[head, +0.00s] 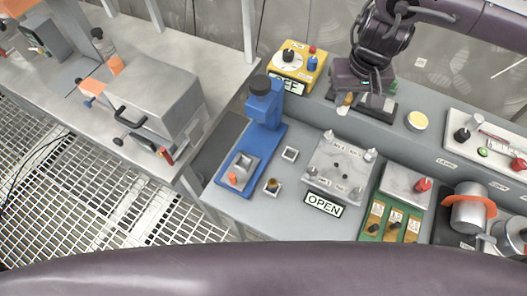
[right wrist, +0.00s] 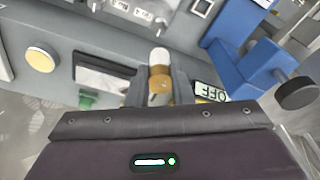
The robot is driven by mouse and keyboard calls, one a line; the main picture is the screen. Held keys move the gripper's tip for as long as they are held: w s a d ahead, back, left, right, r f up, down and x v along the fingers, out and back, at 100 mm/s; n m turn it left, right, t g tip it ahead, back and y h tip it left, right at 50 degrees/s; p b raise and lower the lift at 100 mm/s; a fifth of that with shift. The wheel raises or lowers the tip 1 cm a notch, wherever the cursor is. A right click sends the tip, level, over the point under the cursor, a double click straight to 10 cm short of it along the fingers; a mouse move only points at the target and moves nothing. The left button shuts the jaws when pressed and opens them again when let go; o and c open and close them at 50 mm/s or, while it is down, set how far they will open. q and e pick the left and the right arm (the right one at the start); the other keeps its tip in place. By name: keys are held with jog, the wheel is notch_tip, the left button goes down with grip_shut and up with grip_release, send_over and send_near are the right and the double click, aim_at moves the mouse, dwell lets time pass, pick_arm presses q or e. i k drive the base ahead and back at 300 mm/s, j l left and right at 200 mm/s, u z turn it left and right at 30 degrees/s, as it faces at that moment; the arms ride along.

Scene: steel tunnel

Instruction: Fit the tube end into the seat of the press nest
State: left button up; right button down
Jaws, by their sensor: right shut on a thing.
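My right gripper (head: 349,96) hangs over the back ledge of the bench, its arm coming in from the upper right. It is shut on a small tan tube end with a white tip (right wrist: 159,58), which sticks out beyond the fingers in the right wrist view. In the head view only a small part of the tube end (head: 343,110) shows below the gripper. The blue press (head: 264,130) stands to the left, well apart from the tube end. Its grey square nest (head: 246,161) sits on the front of the blue base. My left gripper is not in view.
A yellow switch box (head: 297,66) stands behind the press. A grey plate with several posts (head: 340,164) and an "OPEN" sign (head: 323,205) lie right of it. A small square socket (head: 290,153) and a small dark-topped part (head: 272,185) sit between.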

aim_at(244, 164)
jog(key=j+z, duration=0.35)
jog(key=i+j+z, duration=0.1)
jog(key=z, duration=0.25)
jog(key=j+z, duration=0.3)
jog(key=j, duration=0.6)
jog(key=k+j, duration=0.15)
jog(key=j, duration=0.4)
